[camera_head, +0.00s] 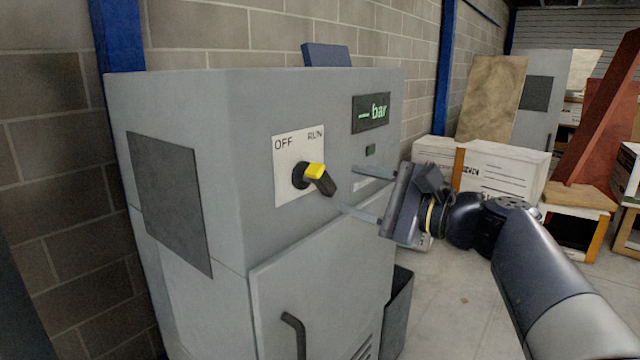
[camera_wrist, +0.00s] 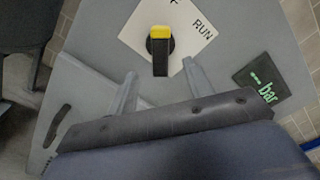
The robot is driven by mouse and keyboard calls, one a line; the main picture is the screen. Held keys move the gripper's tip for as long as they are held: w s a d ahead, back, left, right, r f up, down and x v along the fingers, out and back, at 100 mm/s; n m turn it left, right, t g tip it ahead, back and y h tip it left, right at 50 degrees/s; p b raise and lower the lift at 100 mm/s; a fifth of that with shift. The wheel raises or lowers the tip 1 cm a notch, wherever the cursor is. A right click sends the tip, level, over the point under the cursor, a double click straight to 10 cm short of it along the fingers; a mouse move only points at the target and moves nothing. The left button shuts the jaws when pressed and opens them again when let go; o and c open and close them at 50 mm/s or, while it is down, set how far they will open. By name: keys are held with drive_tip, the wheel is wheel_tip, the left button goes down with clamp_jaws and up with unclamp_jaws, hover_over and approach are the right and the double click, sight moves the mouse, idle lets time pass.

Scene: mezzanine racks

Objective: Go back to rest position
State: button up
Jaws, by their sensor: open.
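My gripper (camera_head: 357,192) is open and empty in front of the grey cabinet, to the right of the rotary switch. The switch (camera_head: 314,177) is a black knob with a yellow tip, on a white plate (camera_head: 286,186) marked OFF and RUN. In the head view its black handle slants down to the right and its yellow end is at the upper part. In the wrist view my gripper's two fingers (camera_wrist: 158,82) are spread apart below the knob (camera_wrist: 160,50), with a visible gap from it.
The grey cabinet (camera_head: 245,105) has a green "bar" display (camera_head: 371,112) and a door with a dark handle (camera_head: 294,333). A dark bin (camera_head: 397,310) stands at its right. White boxes (camera_head: 500,168) and a red slanted beam (camera_head: 592,125) are behind my arm. Some floor is clear.

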sight(328, 184)
drive_tip(key=x, duration=0.9)
drive_tip(key=shift+w+a, duration=0.1)
drive_tip(key=shift+a, duration=0.1)
drive_tip(key=shift+d+r+m+p, duration=0.15)
drive_tip(key=shift+r+m+p, duration=0.2)
drive_tip(key=shift+p, duration=0.4)
drive_tip(key=shift+d+m+p, duration=0.1)
drive_tip(key=shift+m+p, duration=0.25)
drive_tip(key=shift+p, duration=0.1)
drive_tip(key=m+p, duration=0.4)
drive_tip(key=p, duration=0.2)
drive_tip(key=shift+f+m, duration=0.1)
drive_tip(key=shift+m, duration=0.3)
drive_tip(key=m+p, duration=0.4)
drive_tip(key=p, duration=0.2)
drive_tip(key=shift+m, duration=0.3)
drive_tip(key=shift+f+m+p, duration=0.15)
drive_tip(key=shift+m+p, duration=0.55)
drive_tip(key=shift+s+f, duration=0.15)
drive_tip(key=shift+s, duration=0.05)
